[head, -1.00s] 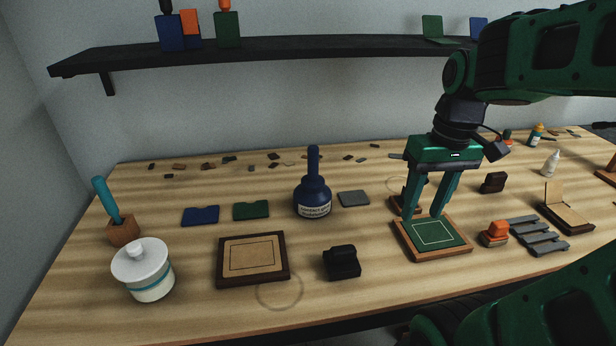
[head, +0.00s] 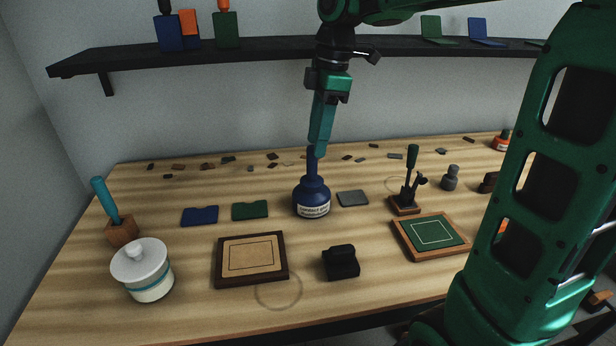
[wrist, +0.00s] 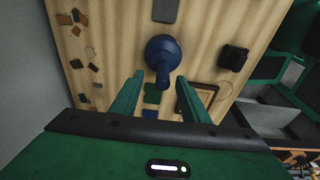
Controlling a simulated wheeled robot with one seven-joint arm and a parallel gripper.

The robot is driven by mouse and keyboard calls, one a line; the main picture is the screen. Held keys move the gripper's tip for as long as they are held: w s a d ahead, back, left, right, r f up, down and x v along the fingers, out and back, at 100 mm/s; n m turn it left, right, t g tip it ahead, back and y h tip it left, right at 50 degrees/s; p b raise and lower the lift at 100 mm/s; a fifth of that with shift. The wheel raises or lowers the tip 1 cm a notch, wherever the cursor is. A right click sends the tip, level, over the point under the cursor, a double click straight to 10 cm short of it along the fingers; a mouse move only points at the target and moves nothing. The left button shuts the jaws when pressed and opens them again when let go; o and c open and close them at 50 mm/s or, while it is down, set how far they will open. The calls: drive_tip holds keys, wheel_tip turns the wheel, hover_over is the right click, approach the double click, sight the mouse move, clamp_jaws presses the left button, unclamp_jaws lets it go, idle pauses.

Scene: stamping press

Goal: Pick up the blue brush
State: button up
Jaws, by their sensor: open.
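A dark blue bottle (head: 312,198) with a white label stands upright on the bench, its upright blue brush handle (head: 312,163) rising from the top. Any bristles are hidden. My gripper (head: 318,152) points down, its fingertips at or just above the handle's top. In the wrist view the open fingers (wrist: 158,86) lie either side of the handle's end (wrist: 163,80), with the bottle (wrist: 163,52) beyond. I cannot tell whether a finger touches it. A second, teal handle (head: 105,198) leans in a wooden block (head: 122,231) at far left.
Near the bottle lie a green card (head: 250,210), a blue card (head: 200,215) and a grey pad (head: 352,198). In front are a wooden tray (head: 222,262), a black block (head: 341,262) and a green-topped tray (head: 433,232). A shelf (head: 270,49) runs behind, above the bench.

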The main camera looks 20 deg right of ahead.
sight(309, 180)
drive_tip(key=shift+a+f, duration=0.25)
drive_tip(key=shift+f, duration=0.8)
drive_tip(key=shift+a+f, duration=0.2)
drive_tip(key=shift+f, duration=0.85)
drive_tip(key=shift+a+f, duration=0.25)
drive_tip(key=shift+f, duration=0.8)
drive_tip(key=shift+c, duration=0.5)
clamp_jaws()
